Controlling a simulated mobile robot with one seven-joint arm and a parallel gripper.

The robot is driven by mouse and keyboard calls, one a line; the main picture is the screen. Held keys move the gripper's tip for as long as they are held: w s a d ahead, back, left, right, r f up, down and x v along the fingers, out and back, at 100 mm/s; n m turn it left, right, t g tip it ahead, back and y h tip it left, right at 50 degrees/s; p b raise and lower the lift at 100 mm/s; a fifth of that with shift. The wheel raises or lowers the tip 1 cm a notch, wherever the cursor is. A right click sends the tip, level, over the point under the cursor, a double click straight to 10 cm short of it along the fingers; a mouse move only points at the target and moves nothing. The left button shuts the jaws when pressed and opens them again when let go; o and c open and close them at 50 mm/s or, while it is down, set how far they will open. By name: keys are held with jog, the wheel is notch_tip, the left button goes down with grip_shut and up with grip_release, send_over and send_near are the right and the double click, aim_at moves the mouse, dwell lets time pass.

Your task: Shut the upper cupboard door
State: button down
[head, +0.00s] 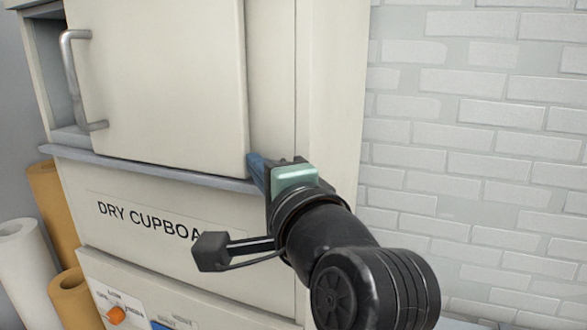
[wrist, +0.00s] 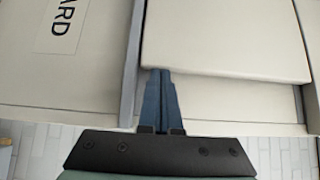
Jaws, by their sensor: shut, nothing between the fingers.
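The upper cupboard door (head: 165,80) is a flat cream panel with a metal bar handle (head: 72,80) near its left edge. A dark gap (head: 52,65) into the cupboard (head: 330,130) shows left of the door, so it stands partly open. My gripper (head: 255,168) is shut, with its blue fingers together at the door's lower right corner. In the wrist view the fingertips (wrist: 158,73) meet the edge of the door panel (wrist: 220,35); whether they press on it I cannot tell.
A grey ledge (head: 150,168) runs just below the door, close to my fingers. A lower panel reads "DRY CUPBOA", partly covered by my arm. Brown and white rolls (head: 25,255) stand at the left. A white brick wall (head: 480,150) fills the right.

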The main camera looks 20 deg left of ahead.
aim_at(142, 146)
jog(key=a+p, duration=0.1)
jog(key=a, duration=0.8)
jog(key=a+p, duration=0.1)
jog(key=a, duration=0.9)
jog(key=shift+w+a+r, duration=0.1)
jog(key=shift+w+a, duration=0.1)
jog(key=shift+a, duration=0.1)
